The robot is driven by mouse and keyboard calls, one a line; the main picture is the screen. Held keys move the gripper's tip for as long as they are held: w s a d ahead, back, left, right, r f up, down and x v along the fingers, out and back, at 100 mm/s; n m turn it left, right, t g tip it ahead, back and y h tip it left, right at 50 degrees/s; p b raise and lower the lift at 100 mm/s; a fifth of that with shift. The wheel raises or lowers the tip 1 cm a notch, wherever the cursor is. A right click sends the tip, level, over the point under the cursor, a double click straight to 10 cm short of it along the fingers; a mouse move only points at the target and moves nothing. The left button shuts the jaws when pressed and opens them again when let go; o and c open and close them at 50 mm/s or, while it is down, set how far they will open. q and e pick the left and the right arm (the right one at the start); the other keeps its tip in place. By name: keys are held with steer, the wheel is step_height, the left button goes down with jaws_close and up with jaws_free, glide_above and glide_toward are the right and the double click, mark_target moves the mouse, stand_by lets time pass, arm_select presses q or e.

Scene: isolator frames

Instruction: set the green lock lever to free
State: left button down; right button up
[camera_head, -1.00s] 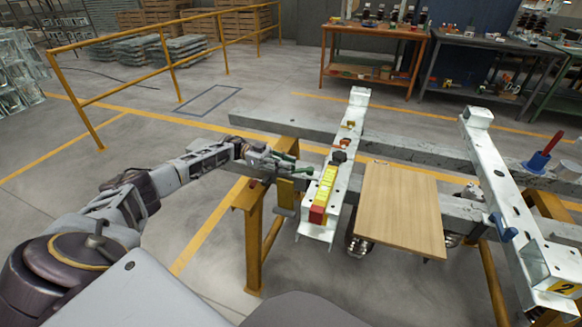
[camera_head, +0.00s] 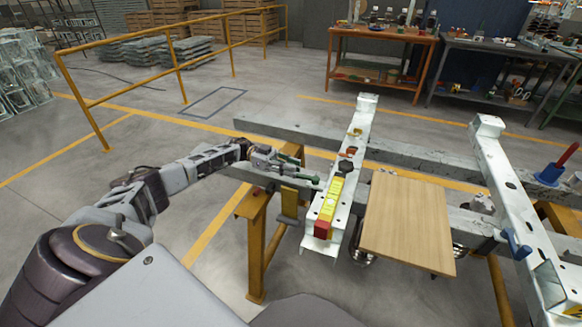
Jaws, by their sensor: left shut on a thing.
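A yellow block with a red end (camera_head: 329,207) lies along the top of the beam, just right of the gripper. My right gripper is not in view.
A wooden board (camera_head: 408,222) lies right of the beam. A second white beam (camera_head: 505,185) with a blue lever (camera_head: 516,243) stands farther right. Yellow trestle legs (camera_head: 256,245) stand below the gripper. A yellow railing (camera_head: 175,62) and workbenches (camera_head: 382,38) are farther back.

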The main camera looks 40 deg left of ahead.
arm_select(q)
steer(key=shift+w+d, duration=0.1)
steer(key=c, duration=1.6)
jaws_free()
steer(key=shift+d, duration=0.1)
steer(key=shift+a, duration=0.25)
steer(key=s+a, duration=0.1)
steer(key=a, duration=1)
steer(key=shift+a, duration=0.15)
steer(key=shift+s, duration=0.1)
